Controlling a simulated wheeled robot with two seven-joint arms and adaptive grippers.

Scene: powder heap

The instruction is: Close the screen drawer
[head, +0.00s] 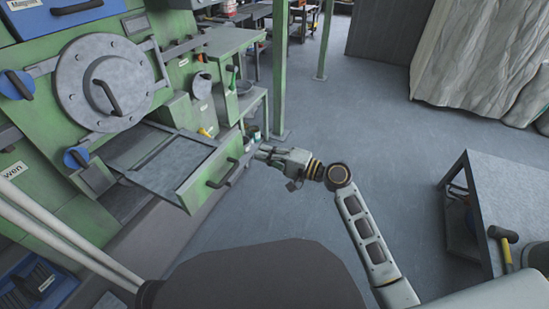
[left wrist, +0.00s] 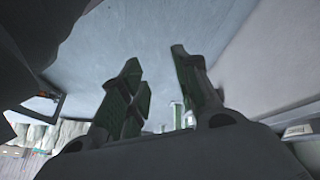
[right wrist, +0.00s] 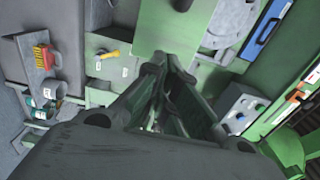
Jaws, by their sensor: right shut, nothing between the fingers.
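The screen drawer (head: 193,187) stands pulled out of the green machine in the head view. It has a green front, a grey flat top and a dark handle (head: 222,173). My right gripper (head: 261,151) is shut and empty, just right of the far end of the drawer's front. I cannot tell whether it touches the drawer. In the right wrist view its fingers (right wrist: 167,63) are together, with green machine parts beyond. My left gripper (left wrist: 154,58) shows only in the left wrist view, open and empty, with grey floor beyond its fingertips.
The green machine carries a round metal hatch (head: 105,83) above the drawer. A green post (head: 280,70) stands behind my right gripper. A grey table (head: 515,185) with a hammer (head: 503,244) is at the right. The floor between is clear.

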